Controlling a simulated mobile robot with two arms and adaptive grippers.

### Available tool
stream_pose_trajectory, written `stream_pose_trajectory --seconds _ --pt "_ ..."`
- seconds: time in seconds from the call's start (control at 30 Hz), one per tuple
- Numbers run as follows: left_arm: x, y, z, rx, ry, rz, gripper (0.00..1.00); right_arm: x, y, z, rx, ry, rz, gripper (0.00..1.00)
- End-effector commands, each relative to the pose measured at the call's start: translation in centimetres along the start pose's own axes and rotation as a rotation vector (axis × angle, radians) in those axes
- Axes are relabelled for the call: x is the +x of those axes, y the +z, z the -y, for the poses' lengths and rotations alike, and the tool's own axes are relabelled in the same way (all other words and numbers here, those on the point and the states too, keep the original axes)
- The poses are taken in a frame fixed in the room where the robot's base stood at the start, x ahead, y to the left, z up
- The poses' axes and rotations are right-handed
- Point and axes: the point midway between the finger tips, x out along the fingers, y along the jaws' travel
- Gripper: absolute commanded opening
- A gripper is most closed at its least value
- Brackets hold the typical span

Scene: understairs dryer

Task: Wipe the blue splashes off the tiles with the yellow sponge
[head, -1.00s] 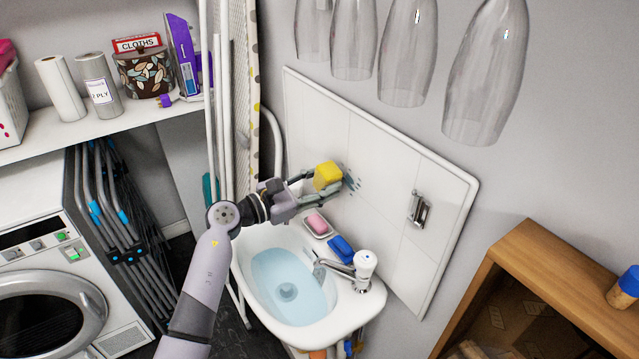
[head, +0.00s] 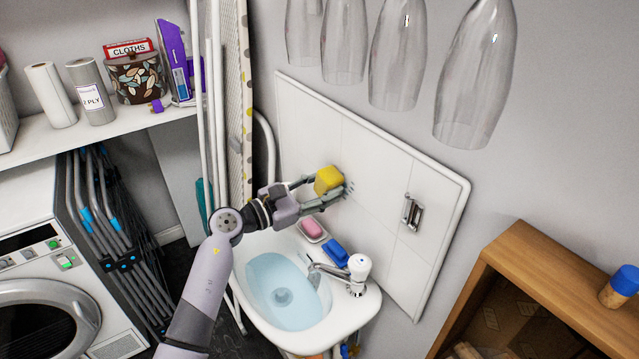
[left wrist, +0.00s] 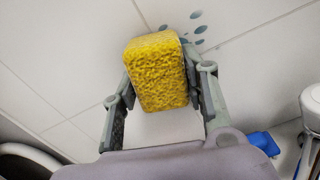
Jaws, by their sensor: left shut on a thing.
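The yellow sponge (head: 328,180) is held up at the white tiles (head: 375,215) above the sink; it also shows in the left wrist view (left wrist: 158,72). My left gripper (head: 330,188) is shut on the sponge, with one finger on each side of it. Several blue splashes (left wrist: 190,30) lie on the tiles just beyond the sponge's upper right edge in the left wrist view. In the head view only a little of them shows beside the sponge. Whether the sponge touches the tiles I cannot tell. My right gripper is not in view.
Below stands the sink (head: 300,325) with a tap (head: 357,272), a pink soap (head: 312,228) and a blue sponge-like block (head: 335,252) on its rim. A metal fitting (head: 411,212) sticks out of the tiles at right. Glass shades (head: 400,60) hang above.

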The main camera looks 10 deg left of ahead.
Motion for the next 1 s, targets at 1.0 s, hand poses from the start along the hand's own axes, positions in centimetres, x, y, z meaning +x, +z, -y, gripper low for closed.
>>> stream_pose_trajectory --seconds 1.0 --pt "0.3 1.6 6.0 0.002 -0.002 -0.001 0.19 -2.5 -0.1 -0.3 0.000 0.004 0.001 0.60"
